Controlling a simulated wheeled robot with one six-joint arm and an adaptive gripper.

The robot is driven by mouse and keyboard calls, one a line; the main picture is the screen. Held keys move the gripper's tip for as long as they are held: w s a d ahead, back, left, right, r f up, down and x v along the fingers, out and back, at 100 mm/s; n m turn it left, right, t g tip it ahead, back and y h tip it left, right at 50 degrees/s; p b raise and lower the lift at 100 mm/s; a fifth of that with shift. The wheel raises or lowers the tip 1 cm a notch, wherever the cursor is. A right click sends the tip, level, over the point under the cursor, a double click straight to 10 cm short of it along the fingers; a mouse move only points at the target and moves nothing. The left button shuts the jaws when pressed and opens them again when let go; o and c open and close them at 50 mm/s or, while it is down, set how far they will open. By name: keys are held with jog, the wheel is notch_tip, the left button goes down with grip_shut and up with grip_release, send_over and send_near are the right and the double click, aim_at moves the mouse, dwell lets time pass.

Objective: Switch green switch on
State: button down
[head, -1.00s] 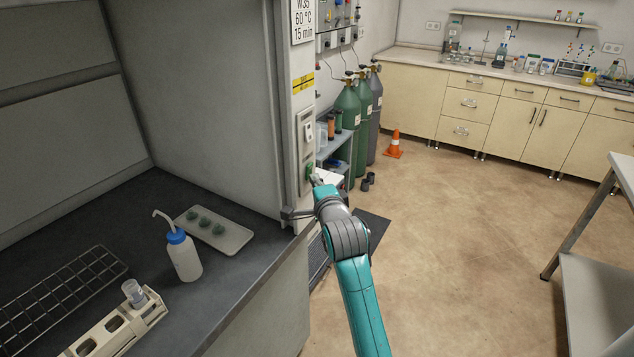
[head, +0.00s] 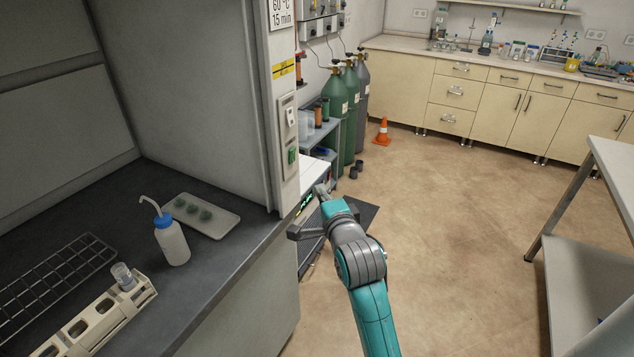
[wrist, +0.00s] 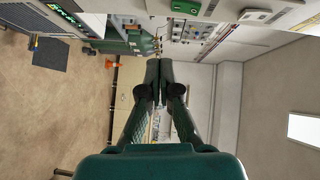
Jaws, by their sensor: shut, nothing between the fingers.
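The green switch (head: 292,156) is on a pale panel on the front post of the fume hood, below a white switch (head: 291,117).
A device with a lit green display (head: 306,202) is just left of my gripper. Green gas cylinders (head: 334,113) and an orange cone (head: 382,132) stand behind. A wash bottle (head: 172,243) and a tray (head: 226,224) are on the hood's worktop. Open floor lies right.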

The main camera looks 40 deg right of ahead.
jog(key=shift+v, duration=0.8)
jog(key=shift+f, duration=0.15)
jog(key=s+a+f+n+y, duration=0.4)
jog(key=s+a+f+n, duration=0.7)
jog(key=s+a+f, duration=0.55)
jog(key=s+a+n+y, duration=0.1)
jog(key=s+a+n, duration=0.1)
jog(key=s, duration=0.6)
jog(key=s+a+n+y, duration=0.1)
jog(key=s+n, duration=0.4)
jog(key=s, duration=0.3)
jog(key=s+a+n+y, duration=0.1)
jog(key=s+n, duration=0.3)
jog(key=s, duration=0.4)
jog(key=shift+a+r+g, duration=0.2)
jog(key=shift+a+g, duration=0.1)
jog(key=shift+a, duration=0.5)
